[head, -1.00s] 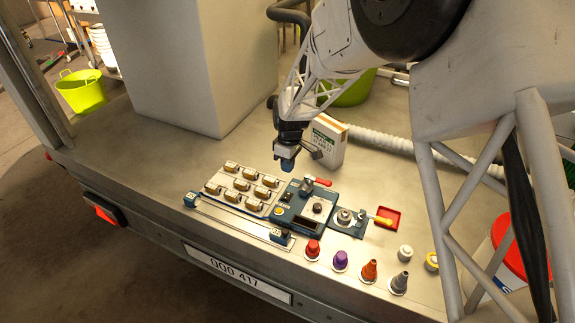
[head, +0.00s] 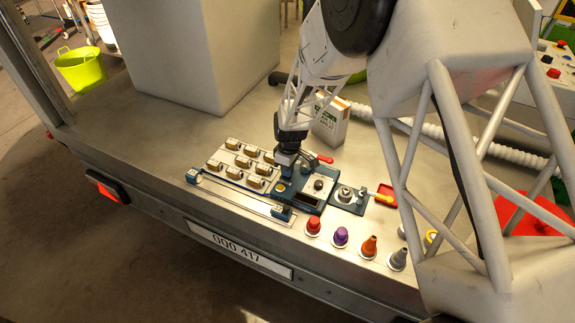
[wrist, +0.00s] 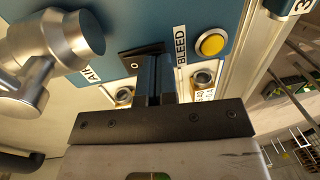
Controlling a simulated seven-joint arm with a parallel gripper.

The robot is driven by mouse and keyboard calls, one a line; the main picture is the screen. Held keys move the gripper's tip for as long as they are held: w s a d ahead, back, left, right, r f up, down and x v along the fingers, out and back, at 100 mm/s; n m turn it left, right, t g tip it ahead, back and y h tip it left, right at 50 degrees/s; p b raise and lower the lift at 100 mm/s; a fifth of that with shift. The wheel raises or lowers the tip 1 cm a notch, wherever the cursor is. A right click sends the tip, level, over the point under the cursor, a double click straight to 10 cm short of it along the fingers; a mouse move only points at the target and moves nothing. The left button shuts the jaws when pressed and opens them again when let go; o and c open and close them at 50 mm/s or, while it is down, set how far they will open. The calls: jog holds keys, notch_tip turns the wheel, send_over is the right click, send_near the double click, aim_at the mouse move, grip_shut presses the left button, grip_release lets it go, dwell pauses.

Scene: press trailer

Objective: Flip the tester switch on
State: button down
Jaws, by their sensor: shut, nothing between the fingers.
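The tester (head: 309,201) is a dark blue box on the metal deck, with a dial and a yellow button on its face. The wrist view shows its blue panel (wrist: 115,15) up close, with AIR and BLEED labels. A small black switch (wrist: 132,64) with an O mark sits between the labels, partly hidden behind my fingers. My gripper (head: 286,172) is shut and empty above the tester's back left part. In the wrist view its fingertips (wrist: 155,68) are at or just over the switch; I cannot tell whether they touch it.
A silver cylindrical fitting (wrist: 70,45) stands close left of my fingers, and the yellow button (wrist: 211,42) is to their right. A tray of brass-coloured parts (head: 222,158) lies left of the tester. Coloured caps (head: 340,235) stand in front. A white box (head: 330,124) stands behind.

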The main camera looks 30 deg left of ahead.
jog(key=shift+f, duration=0.1)
jog(key=shift+s+f, duration=0.1)
jog(key=shift+f, duration=0.15)
dwell(0.3)
jog(key=shift+w, duration=0.2)
jog(key=shift+w+r, duration=0.35)
jog(key=shift+w, duration=0.2)
dwell(0.4)
notch_tip(320, 180, up, 14)
jog(key=s, duration=0.1)
jog(key=shift+s, duration=0.35)
